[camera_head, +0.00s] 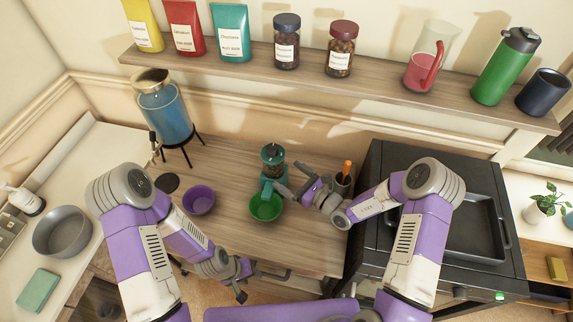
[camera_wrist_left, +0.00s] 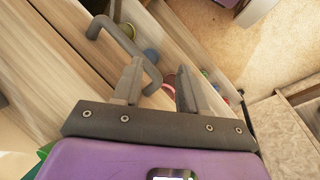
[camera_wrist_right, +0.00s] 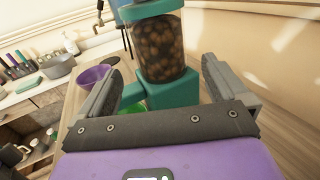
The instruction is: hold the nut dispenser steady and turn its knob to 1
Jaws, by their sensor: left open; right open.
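The nut dispenser (camera_head: 272,158) stands upright on the wooden table, with a teal top and base and a clear jar of brown nuts. In the right wrist view the dispenser (camera_wrist_right: 160,48) is between the open fingers of my right gripper (camera_wrist_right: 162,68), which sit either side of its lower part. Contact cannot be told. In the head view the right gripper (camera_head: 286,180) reaches it from the right. A green bowl (camera_head: 266,208) is in front of the dispenser. My left gripper (camera_head: 241,284) is open and empty, low at the table's front edge. The knob and its numbers cannot be made out.
A grey drawer handle (camera_wrist_left: 118,38) is close to my left fingers. A purple bowl (camera_head: 199,200) and a blue drink dispenser (camera_head: 163,110) on a stand are left of the nut dispenser. A holder with an orange-handled item (camera_head: 346,169) and a black oven (camera_head: 400,160) are on the right.

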